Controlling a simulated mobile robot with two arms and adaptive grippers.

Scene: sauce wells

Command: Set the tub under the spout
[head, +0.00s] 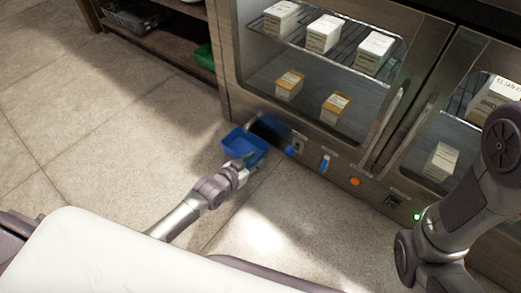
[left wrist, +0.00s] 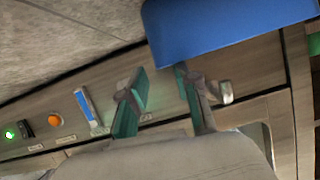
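The blue tub (head: 243,146) is at the end of my left arm in the head view, low in front of the cabinet's control panel. My left gripper (head: 240,167) is at its near side. I see no support under the tub. A dark recess (head: 268,128) opens in the panel just behind the tub; I cannot make out the spout. My right gripper is out of view.
The panel carries a blue knob (head: 291,151), a blue lever (head: 325,162), an orange button (head: 355,182) and a green light (head: 418,216). Cartons stand behind glass doors above. A shelf (head: 165,38) is at the upper left. The tiled floor (head: 110,130) is clear.

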